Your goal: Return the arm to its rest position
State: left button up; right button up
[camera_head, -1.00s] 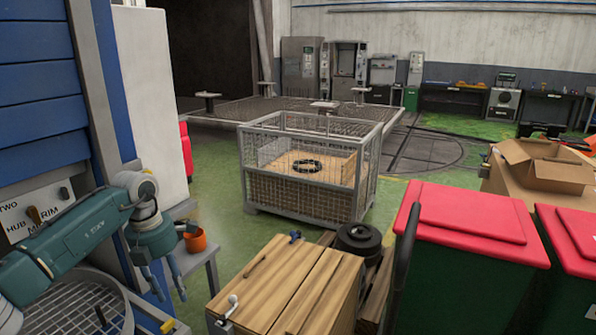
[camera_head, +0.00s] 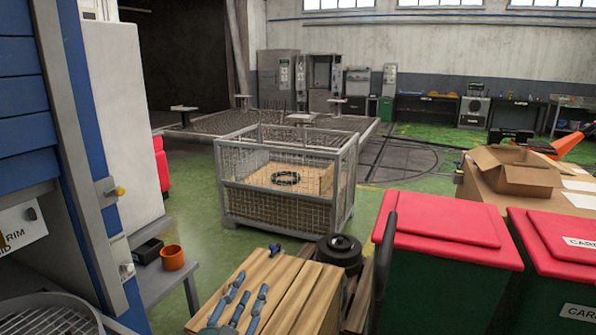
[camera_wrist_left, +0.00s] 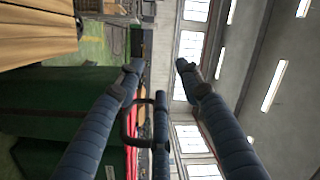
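My left gripper (camera_head: 250,286) is at the bottom of the head view, in front of the wooden-topped box (camera_head: 300,300), with its blue-grey fingers pointing up. In the left wrist view its fingers (camera_wrist_left: 160,70) are spread apart with nothing between them. Most of the left arm is out of the head view. My right gripper is not in view.
Red-lidded green bins (camera_head: 447,230) stand right of the box, with a dark upright bar (camera_head: 385,262) beside them. A wire cage (camera_head: 287,205) stands behind. A side table (camera_head: 172,283) with an orange pot (camera_head: 172,258) is left. Green floor between is clear.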

pick_arm(q)
jog(key=s+a+f+n+g+y, duration=0.2)
jog(key=s+a+f+n+g, duration=0.15)
jog(key=s+f, duration=0.35)
jog(key=s+a+f+n+g+y, duration=0.3)
jog(key=s+a+f+n, duration=0.15)
jog(key=f, duration=0.35)
jog(key=s+a+f+n+g, duration=0.1)
jog(key=s+f+g, duration=0.2)
jog(key=s, duration=0.4)
jog(key=s+f+n+g+h, duration=0.15)
jog(key=s+f, duration=0.25)
jog(key=s, duration=0.4)
jog(key=s+a+f+n+g+y, duration=0.1)
jog(key=s+f+g, duration=0.25)
jog(key=s, duration=0.35)
notch_tip(320, 180, down, 26)
jog(key=s+g, duration=0.2)
jog(key=s, duration=0.1)
jog(key=s+a+f, duration=0.2)
jog(key=s+f, duration=1.4)
jog(key=shift+s+a+m+g, duration=0.35)
jog(key=shift+g, duration=0.1)
jog(key=shift+c, duration=0.6)
jog(key=shift+s, duration=0.15)
